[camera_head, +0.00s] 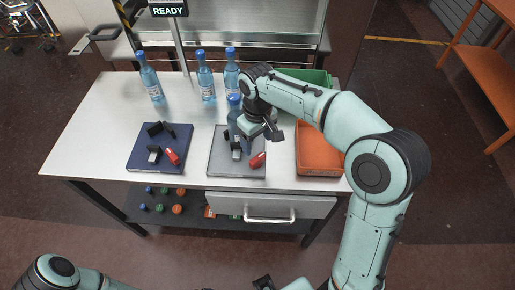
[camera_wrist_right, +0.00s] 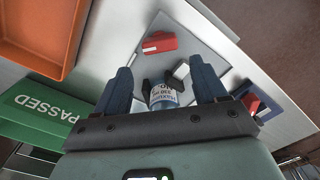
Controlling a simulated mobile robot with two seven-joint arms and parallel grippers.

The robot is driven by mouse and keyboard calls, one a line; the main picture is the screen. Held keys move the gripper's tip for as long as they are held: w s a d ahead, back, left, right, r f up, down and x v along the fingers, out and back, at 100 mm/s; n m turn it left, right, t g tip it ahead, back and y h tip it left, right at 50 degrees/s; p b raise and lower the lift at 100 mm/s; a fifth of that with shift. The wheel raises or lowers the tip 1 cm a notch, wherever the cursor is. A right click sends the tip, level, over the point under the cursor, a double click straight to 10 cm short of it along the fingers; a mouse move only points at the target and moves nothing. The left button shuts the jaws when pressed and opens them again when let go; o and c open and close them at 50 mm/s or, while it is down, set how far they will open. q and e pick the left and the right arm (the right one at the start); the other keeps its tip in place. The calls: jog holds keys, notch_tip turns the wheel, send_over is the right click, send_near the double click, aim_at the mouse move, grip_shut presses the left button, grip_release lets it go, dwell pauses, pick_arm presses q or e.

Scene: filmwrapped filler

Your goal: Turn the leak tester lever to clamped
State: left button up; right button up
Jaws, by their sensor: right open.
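Two small fixtures stand on the table, and no label shows which is the leak tester. The grey-plate fixture (camera_head: 222,162) has black jaws, a pale block and a red lever (camera_head: 257,160); the lever also shows in the right wrist view (camera_wrist_right: 160,43). A blue bottle (camera_head: 233,104) stands at its jaws, with its label showing in the right wrist view (camera_wrist_right: 163,96). The navy-plate fixture (camera_head: 143,164) has its own red lever (camera_head: 172,156) and no bottle. My right gripper (camera_wrist_right: 160,66) is open above the grey fixture, its fingers either side of the bottle in that view.
Several blue bottles, one at the left (camera_head: 151,80), stand along the table's back. An orange bin (camera_head: 318,150) is right of the grey fixture. A green bin marked PASSED (camera_wrist_right: 38,118) is behind it. A sign reads READY. The table's front left is clear.

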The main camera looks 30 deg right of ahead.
notch_tip(320, 180, up, 5)
jog(key=shift+p, duration=0.35)
dwell(0.4)
